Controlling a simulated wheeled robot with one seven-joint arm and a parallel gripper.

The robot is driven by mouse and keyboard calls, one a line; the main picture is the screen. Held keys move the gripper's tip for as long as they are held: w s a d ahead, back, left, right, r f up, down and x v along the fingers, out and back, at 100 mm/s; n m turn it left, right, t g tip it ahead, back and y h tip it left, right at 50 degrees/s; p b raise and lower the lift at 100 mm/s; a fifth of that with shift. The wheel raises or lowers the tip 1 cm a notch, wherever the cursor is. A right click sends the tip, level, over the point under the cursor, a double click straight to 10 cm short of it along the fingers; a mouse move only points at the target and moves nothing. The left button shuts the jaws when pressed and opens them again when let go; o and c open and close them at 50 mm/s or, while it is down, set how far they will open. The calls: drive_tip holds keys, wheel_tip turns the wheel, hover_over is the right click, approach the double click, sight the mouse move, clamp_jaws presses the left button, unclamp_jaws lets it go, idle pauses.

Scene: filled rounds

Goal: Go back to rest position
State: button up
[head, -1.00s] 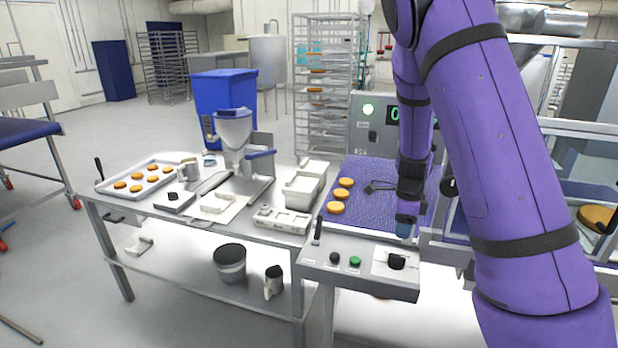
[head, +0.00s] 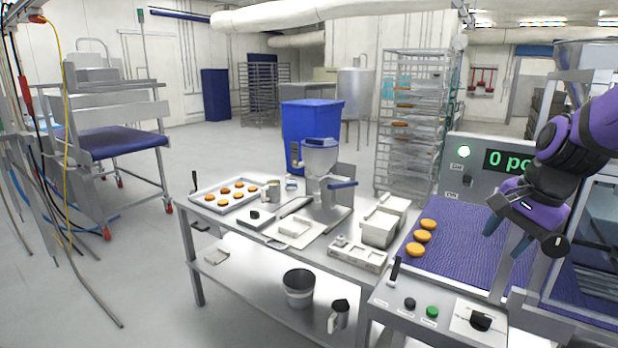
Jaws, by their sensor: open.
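My gripper (head: 508,240) is at the right of the head view, above the purple conveyor belt (head: 465,235). Its blue-tipped fingers point down and stand apart, with nothing seen between them. My purple arm comes in from the right edge. Several golden rounds (head: 422,237) lie in a row on the left part of the belt, clear of the gripper.
A control panel (head: 395,310) with a black knob and green button fronts the belt. The steel table (head: 215,215) to the left carries a tray of rounds (head: 203,194), a hopper (head: 320,160) and white containers (head: 380,228). A blue bin (head: 305,125) stands behind. Open floor lies left.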

drive_tip(key=s+a+r+n+t+h, duration=0.1)
drive_tip(key=s+r+n, duration=0.3)
drive_tip(key=s, duration=0.4)
drive_tip(key=s+a+r+n+t+h, duration=0.1)
drive_tip(key=s+a+r+n, duration=0.1)
drive_tip(key=s+r+n, duration=0.2)
drive_tip(key=s+n, duration=0.3)
drive_tip(key=shift+s+a+t, duration=0.25)
drive_tip(key=shift+s+t, duration=0.05)
drive_tip(key=shift+s, duration=0.1)
drive_tip(key=shift+d, duration=0.1)
drive_tip(key=shift+c, duration=0.4)
